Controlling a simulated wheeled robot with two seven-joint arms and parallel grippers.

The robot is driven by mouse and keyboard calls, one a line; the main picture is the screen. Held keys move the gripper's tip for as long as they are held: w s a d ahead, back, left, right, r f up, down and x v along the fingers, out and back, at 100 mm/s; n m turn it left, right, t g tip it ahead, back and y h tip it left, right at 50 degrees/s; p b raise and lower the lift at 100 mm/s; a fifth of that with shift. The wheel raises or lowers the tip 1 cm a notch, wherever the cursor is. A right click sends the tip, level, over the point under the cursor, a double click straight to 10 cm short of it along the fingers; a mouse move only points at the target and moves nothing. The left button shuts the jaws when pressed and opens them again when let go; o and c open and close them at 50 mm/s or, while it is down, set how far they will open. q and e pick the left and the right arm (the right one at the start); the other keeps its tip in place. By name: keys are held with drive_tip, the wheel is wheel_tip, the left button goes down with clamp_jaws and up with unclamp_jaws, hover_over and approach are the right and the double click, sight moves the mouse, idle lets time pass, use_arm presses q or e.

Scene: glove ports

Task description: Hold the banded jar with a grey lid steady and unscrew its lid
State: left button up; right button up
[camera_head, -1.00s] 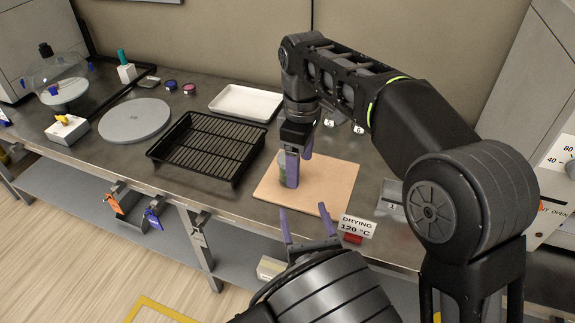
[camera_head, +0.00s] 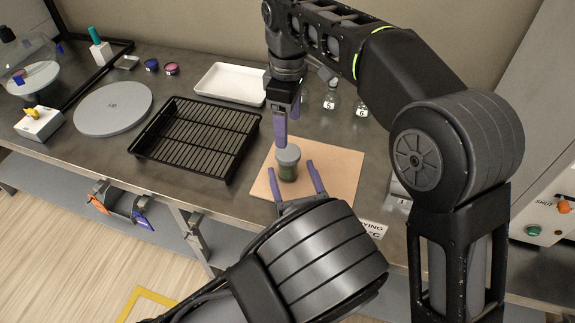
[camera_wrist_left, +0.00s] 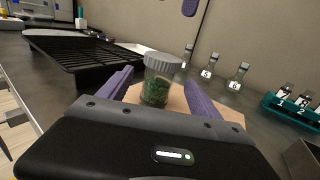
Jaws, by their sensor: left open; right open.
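The jar (camera_head: 288,173) is glass with green contents and stands upright on a tan board (camera_head: 337,172); its grey lid (camera_head: 288,155) is on top. In the left wrist view the jar (camera_wrist_left: 155,92) and its ribbed lid (camera_wrist_left: 162,62) stand ahead, between the open fingers. My left gripper (camera_head: 294,176) is open at the jar's near side, its fingertips to either side; I cannot tell whether they touch. My right gripper (camera_head: 288,118) is open and empty above the lid, fingers pointing down. A purple fingertip shows at the top of the wrist view.
A black wire rack (camera_head: 196,138) stands left of the board, with a white tray (camera_head: 230,84) behind it and a grey disc (camera_head: 113,108) farther left. Numbered flasks (camera_head: 361,110) stand behind right. The table's front edge runs below the left gripper.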

sight(285, 152)
use_arm(q)
drive_tip(key=x, duration=0.7)
drive_tip(key=shift+w, duration=0.15)
clamp_jaws()
idle(0.7)
